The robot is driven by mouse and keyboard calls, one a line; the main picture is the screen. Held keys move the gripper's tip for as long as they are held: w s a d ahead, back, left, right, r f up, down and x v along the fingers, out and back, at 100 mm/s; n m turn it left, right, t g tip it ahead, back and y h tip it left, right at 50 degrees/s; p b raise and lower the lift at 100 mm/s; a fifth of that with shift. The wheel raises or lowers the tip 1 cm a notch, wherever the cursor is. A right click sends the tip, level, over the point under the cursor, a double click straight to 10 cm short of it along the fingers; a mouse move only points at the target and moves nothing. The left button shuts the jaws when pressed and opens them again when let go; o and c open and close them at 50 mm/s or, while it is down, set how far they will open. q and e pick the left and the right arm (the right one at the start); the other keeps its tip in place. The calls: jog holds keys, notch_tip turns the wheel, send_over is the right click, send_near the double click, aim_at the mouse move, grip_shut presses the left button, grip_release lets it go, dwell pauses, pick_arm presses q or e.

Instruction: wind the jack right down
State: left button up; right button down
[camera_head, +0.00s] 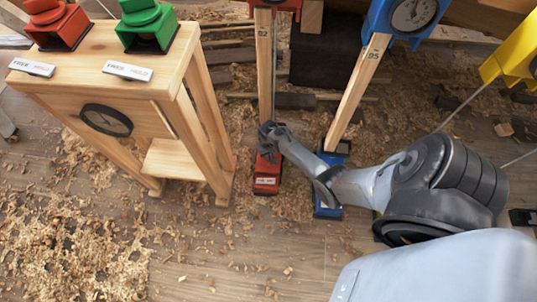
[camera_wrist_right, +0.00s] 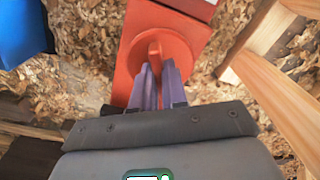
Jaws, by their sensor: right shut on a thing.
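The red jack (camera_head: 267,178) stands on the floor at the foot of an upright wooden prop (camera_head: 264,70). My right gripper (camera_head: 268,149) reaches down to it from the right. In the right wrist view, its fingers (camera_wrist_right: 157,84) are shut on the jack's round red knob (camera_wrist_right: 155,53); the red jack body (camera_wrist_right: 185,25) shows around it. A blue jack (camera_head: 328,207) stands just to the right, at the foot of a leaning prop (camera_head: 357,90), partly behind my right arm. My left gripper is not in view.
A wooden stand (camera_head: 150,70) at the left bears a red piece (camera_head: 58,25), a green piece (camera_head: 148,27) and two white labels, with a dark round dial (camera_head: 106,120) on its front. A gauge in a blue housing (camera_head: 408,17) and a yellow piece (camera_head: 515,50) hang at upper right. Shavings cover the floor.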

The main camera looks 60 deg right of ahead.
dwell(0.3)
jog(key=shift+r+n+p, duration=0.15)
jog(key=shift+n+p, duration=0.75)
jog(key=shift+n, duration=0.1)
jog(key=shift+n+p, duration=0.65)
jog(key=shift+n, duration=0.55)
jog(key=n, duration=0.4)
jog(key=shift+p, duration=0.35)
jog(key=shift+f+n, duration=0.2)
jog(key=shift+n, duration=0.9)
jog(key=shift+s, duration=0.1)
